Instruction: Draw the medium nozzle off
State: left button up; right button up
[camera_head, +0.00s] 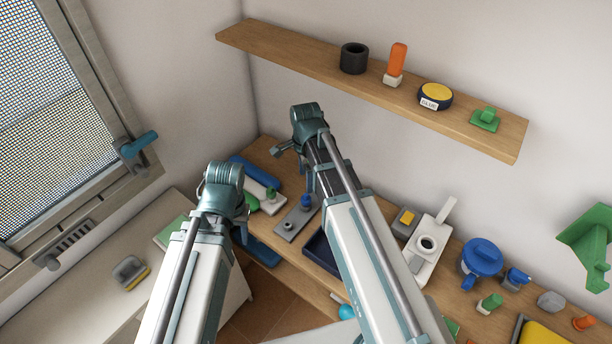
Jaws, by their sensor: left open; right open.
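I cannot tell which piece is the medium nozzle. My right gripper (296,166) is open, above and behind the plate in the picture, with its fingers pointing down. My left gripper (240,228) is open, left of the plate, and mostly hidden behind its own wrist. Neither gripper visibly holds anything.
A wooden shelf (300,57) on the wall holds a black cup (354,58), an orange-handled piece (397,62) and a yellow-topped tin (435,95). A dark tray (322,252) is partly hidden by my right arm. A blue jug (482,257) stands on the right.

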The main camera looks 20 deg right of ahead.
aim_at(306, 195)
notch_tip(306, 195, down, 10)
jog(key=b, duration=0.9)
jog(key=shift+f, duration=0.1)
jog(key=shift+c, duration=0.2)
grip_shut()
